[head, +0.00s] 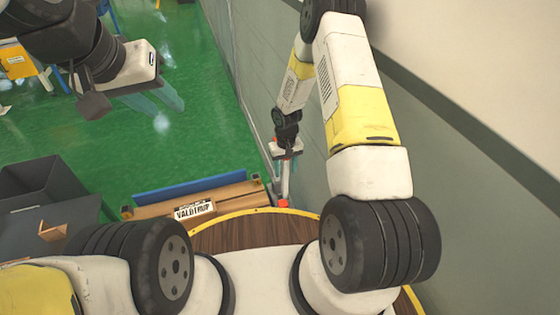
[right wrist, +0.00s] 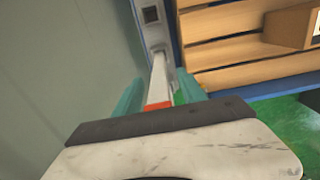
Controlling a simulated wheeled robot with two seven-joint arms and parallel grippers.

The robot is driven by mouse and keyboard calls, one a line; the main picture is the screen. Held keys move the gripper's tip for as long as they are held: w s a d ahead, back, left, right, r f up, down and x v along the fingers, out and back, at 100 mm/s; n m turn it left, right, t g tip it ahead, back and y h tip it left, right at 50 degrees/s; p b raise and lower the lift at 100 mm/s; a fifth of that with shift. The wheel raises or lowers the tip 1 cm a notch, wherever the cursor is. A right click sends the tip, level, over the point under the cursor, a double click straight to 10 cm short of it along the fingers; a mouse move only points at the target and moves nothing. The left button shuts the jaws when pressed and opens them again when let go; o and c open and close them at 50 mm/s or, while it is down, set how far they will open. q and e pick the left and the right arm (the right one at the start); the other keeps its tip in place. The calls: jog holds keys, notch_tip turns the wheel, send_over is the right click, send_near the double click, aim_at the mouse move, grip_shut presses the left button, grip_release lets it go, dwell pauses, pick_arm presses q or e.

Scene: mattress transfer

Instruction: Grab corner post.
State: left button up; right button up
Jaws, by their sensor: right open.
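The corner post (right wrist: 160,75) is pale grey with an orange-red tip. In the right wrist view it runs between the two teal fingers of my right gripper (right wrist: 158,92), which are open on either side of it. I cannot tell whether either finger touches it. In the head view the post (head: 285,185) stands by the wall, directly below my right gripper (head: 287,150). My left gripper (head: 165,102) is far off at the upper left, over the green floor, with its clear fingers apart and nothing between them.
A slatted wooden frame (right wrist: 225,75) lies beside the post; its label (head: 194,211) shows in the head view. A blue rail (head: 190,188) runs behind it. The grey wall (head: 400,135) is close on the right. A dark bin (head: 45,185) stands at the left. The green floor between is clear.

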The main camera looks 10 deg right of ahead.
grip_shut()
dwell(1.4)
